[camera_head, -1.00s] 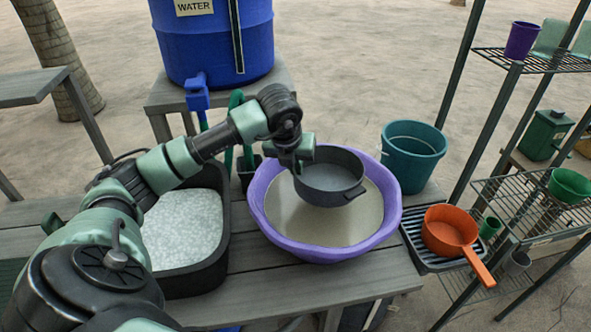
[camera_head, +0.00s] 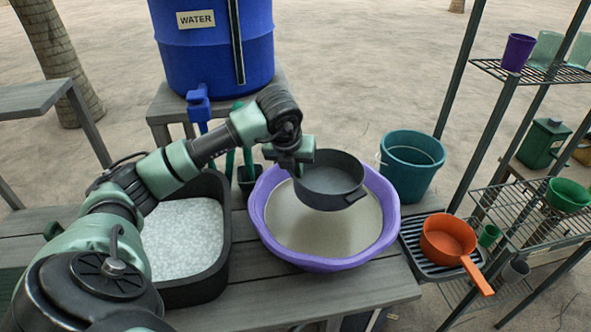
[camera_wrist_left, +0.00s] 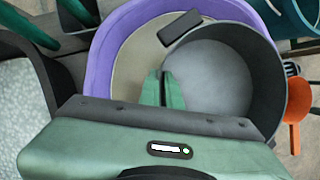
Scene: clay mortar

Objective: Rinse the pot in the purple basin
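The dark grey pot (camera_head: 331,180) is over the back part of the purple basin (camera_head: 282,254) in the head view. The basin holds cloudy beige-grey liquid (camera_head: 310,229). My left gripper (camera_head: 301,160) is shut on the pot's left side; whether on a handle or the rim is hard to tell. In the left wrist view its green fingertips (camera_wrist_left: 164,91) meet at the pot's edge (camera_wrist_left: 262,100), and the pot's inside looks empty. Whether the pot's bottom touches the liquid is unclear. My right gripper is not in view.
A black tub of pale, foamy-looking contents (camera_head: 186,237) stands left of the basin. A teal bucket (camera_head: 411,170) is at its right back. An orange saucepan (camera_head: 448,238) lies on a black rack. A blue water barrel (camera_head: 212,55) stands behind; a wire shelf (camera_head: 530,72) is at right.

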